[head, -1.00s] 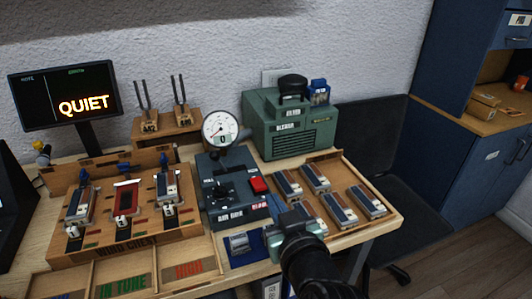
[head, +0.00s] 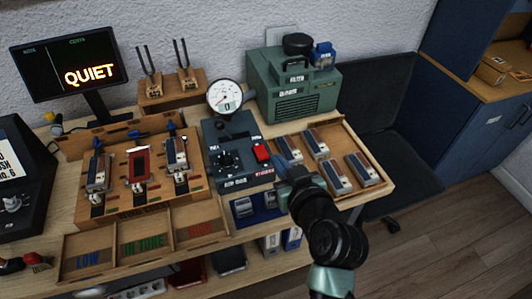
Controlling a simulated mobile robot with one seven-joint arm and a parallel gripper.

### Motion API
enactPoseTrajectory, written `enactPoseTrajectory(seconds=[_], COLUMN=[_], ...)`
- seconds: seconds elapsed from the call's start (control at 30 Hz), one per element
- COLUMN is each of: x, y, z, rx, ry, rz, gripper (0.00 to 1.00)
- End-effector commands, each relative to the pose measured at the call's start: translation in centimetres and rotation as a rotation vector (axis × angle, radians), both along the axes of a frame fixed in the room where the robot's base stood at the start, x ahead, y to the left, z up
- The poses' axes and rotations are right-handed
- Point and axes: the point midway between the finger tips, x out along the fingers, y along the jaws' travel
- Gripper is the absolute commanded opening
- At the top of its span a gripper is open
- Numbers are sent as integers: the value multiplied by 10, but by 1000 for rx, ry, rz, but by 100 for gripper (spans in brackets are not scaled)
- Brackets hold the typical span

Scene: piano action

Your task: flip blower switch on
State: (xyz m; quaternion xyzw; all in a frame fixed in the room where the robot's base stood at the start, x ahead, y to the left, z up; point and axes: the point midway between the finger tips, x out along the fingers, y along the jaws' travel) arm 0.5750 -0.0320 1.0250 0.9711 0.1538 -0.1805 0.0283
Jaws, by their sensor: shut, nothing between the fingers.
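A red rocker switch (head: 261,152) sits on the right side of the dark blue-grey control box (head: 222,131), above a small red label too blurred to read surely. Which way the rocker is tipped is too small to tell. The green blower unit (head: 292,88), with a black cap on top, stands behind to the right. My gripper (head: 287,168) is shut and empty, just right of and below the red switch in the picture, apart from it as far as I can see. My wrist hides part of the table edge.
A round gauge (head: 225,97) stands behind the control box. A wooden tray (head: 347,128) of several reed blocks lies right of my gripper. The wind chest (head: 120,205) is left, with sorting bins (head: 90,243) in front. A monitor (head: 68,65) reads QUIET.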

Motion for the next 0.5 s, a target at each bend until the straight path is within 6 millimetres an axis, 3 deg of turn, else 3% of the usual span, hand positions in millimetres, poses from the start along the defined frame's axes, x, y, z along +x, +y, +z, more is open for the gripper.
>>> enactPoseTrajectory(seconds=[0.17, 0.5], x=[11, 60], y=[4, 20], z=[-3, -22], rx=[0, -1], ry=[0, 0], rz=[1, 3], gripper=[0, 0])
